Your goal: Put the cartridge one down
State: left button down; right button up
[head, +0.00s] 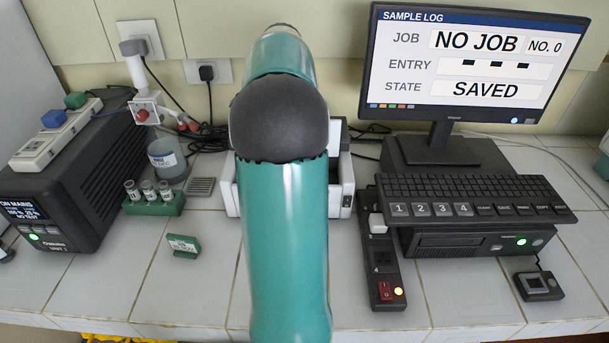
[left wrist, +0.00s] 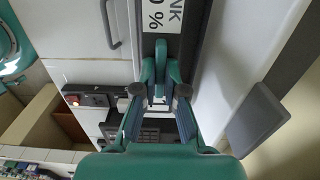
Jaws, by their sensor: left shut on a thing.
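My left gripper (left wrist: 159,92) shows in the left wrist view, with its two dark fingertips closed in on a small pale piece (left wrist: 158,99) below a teal loop. The piece is mostly hidden, and no cartridge label on it can be read. In the head view a large teal arm of mine with a dark joint fills the middle, and no gripper shows there. My right gripper is in neither view.
A white open-topped unit (head: 346,185) stands partly behind the arm. A power strip (head: 381,262), keyboard (head: 470,194) and monitor (head: 462,68) are right. Bare tiles lie in front.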

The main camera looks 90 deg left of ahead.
pick_arm(q)
notch_tip(320, 180, down, 7)
dwell(0.4)
jog(key=c, duration=1.6)
grip_release()
jog(key=shift+f, duration=0.1)
jog(key=shift+c, duration=0.2)
jog(key=shift+o, duration=0.5)
jog(key=shift+r, duration=0.2)
notch_tip(320, 180, up, 12)
jog(key=shift+f+p, duration=0.1)
jog(key=shift+p, duration=0.4)
